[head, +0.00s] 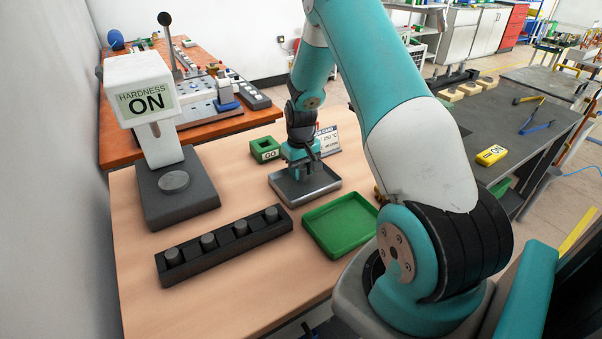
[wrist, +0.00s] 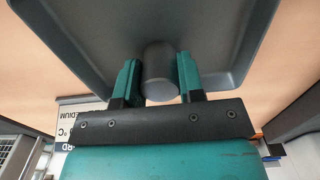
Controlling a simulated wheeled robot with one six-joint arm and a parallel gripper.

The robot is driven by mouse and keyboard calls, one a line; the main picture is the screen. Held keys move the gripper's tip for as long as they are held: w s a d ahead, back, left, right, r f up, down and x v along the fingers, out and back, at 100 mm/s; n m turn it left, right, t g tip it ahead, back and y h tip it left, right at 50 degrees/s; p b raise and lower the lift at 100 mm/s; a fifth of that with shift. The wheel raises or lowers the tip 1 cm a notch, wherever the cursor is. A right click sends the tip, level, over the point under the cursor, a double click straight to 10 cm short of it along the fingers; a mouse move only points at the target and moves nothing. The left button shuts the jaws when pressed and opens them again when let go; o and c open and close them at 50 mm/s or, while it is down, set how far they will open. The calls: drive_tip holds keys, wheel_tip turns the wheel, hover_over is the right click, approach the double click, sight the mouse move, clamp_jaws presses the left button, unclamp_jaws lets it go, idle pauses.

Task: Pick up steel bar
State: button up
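The steel bar (wrist: 161,72) is a short grey cylinder, seen in the wrist view at the metal tray. My gripper (wrist: 160,80) has one teal finger on each side of it. Narrow gaps seem to show between the fingers and the bar, so the fingers look open around it. In the head view my gripper (head: 300,174) points down over the grey metal tray (head: 328,190), and the bar there is hidden or too small to make out.
A dark rack (head: 225,253) holds several grey cylinders. A green tray (head: 340,222) lies beside the metal tray. A green GO block (head: 265,149) and a white card (head: 327,139) stand behind. The hardness tester (head: 177,192) stands left.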

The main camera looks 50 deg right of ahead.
clamp_jaws()
drive_tip(key=shift+r, duration=0.1)
wheel_tip(320, 180, up, 20)
drive_tip(key=b, duration=0.2)
